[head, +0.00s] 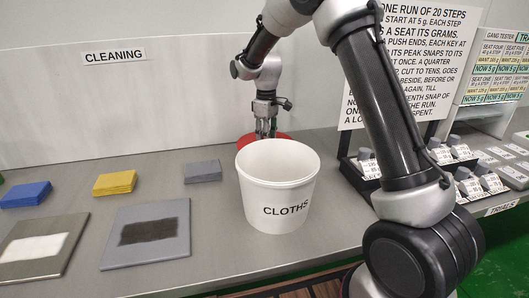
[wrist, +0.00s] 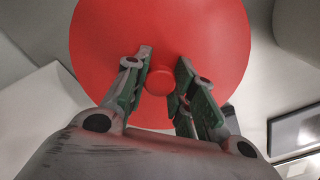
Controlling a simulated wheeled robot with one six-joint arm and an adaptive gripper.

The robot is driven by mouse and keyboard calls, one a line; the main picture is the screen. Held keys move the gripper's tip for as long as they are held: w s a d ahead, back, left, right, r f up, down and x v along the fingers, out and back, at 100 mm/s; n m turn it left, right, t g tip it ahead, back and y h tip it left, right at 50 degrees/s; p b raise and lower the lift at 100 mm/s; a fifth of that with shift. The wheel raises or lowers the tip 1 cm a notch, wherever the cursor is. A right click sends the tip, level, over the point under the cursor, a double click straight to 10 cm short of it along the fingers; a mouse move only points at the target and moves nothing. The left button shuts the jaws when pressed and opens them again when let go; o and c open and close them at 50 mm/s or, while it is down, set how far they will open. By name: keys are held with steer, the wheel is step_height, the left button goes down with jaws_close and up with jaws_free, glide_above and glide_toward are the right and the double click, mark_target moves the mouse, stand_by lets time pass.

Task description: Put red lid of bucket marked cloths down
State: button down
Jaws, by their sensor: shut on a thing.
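The white bucket (head: 262,192) marked CLOTHS stands upright and open-topped on the grey bench in the head view. The red lid (head: 245,140) is behind it, its near part hidden by the bucket rim. My gripper (head: 265,134) is above the lid, pointing down. In the wrist view the round red lid (wrist: 205,35) fills the top middle, and my gripper (wrist: 162,82) is shut on its small central knob. Whether the lid touches the bench is hidden by the bucket.
Blue (head: 26,194), yellow (head: 115,182) and grey (head: 202,171) cloth stacks lie left of the bucket, behind two flat panels (head: 120,252). The CLEANING wall (head: 60,110) rises behind the lid.

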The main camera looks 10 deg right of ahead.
steer(key=shift+f, duration=2.7)
steer(key=shift+f, duration=0.1)
steer(key=c, duration=1.2)
jaws_free()
